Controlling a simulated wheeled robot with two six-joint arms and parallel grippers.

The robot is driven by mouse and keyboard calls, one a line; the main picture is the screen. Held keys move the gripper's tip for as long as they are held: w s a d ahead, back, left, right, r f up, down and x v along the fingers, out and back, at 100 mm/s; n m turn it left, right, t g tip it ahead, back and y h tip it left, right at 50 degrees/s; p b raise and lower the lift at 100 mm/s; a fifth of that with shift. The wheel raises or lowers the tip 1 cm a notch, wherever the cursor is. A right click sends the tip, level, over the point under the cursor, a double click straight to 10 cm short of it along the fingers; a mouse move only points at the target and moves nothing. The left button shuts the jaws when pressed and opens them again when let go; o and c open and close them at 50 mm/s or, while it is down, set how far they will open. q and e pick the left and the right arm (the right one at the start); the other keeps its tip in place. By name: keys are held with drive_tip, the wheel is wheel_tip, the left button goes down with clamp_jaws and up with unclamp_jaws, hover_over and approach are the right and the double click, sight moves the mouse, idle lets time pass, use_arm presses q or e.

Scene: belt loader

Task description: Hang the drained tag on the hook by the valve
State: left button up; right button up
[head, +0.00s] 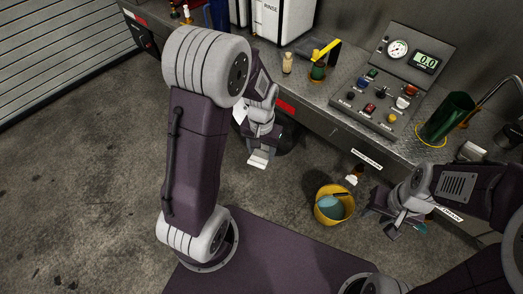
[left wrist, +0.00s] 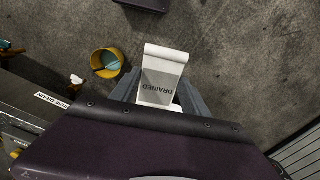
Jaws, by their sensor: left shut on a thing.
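The drained tag (left wrist: 162,77) is a white plate with dark "DRAINED" lettering and a curled end. In the left wrist view it sits between the two grey fingers of my left gripper (left wrist: 158,92), which is shut on it. In the head view my left gripper (head: 262,143) hangs over the floor in front of the bench, with a pale plate at its tip. My right gripper (head: 398,222) is low at the right, beside the yellow bucket; its finger gap is unclear. I cannot make out the hook or the valve.
A steel bench (head: 330,95) runs along the back with a control panel (head: 385,85), a green container (head: 447,117) and a white RINSE container (head: 283,20). A yellow bucket (head: 333,204) stands on the floor. The floor at left is clear.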

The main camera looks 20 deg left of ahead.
use_arm(q)
drive_tip(key=w+d+f+m+t+h+b, duration=0.1)
drive_tip(key=w+d+f+t+b, duration=0.4)
drive_tip(key=b, duration=1)
drive_tip(key=w+d+f+m+t+h+b, duration=0.1)
drive_tip(key=w+d+f+t+b, duration=0.4)
drive_tip(key=f+b, duration=0.6)
drive_tip(key=w+d+f+m+t+h+b, duration=0.1)
drive_tip(key=w+d+f+t+h+b, duration=0.2)
drive_tip(key=b, duration=1.6)
drive_tip(key=w+d+f+t, duration=0.2)
drive_tip(key=w+f, duration=0.3)
drive_tip(key=shift+w+d+m+b, duration=0.3)
drive_tip(key=shift+w+d, duration=0.05)
drive_tip(key=shift+d, duration=0.05)
drive_tip(key=p+x, duration=0.1)
drive_tip(key=x, duration=0.9)
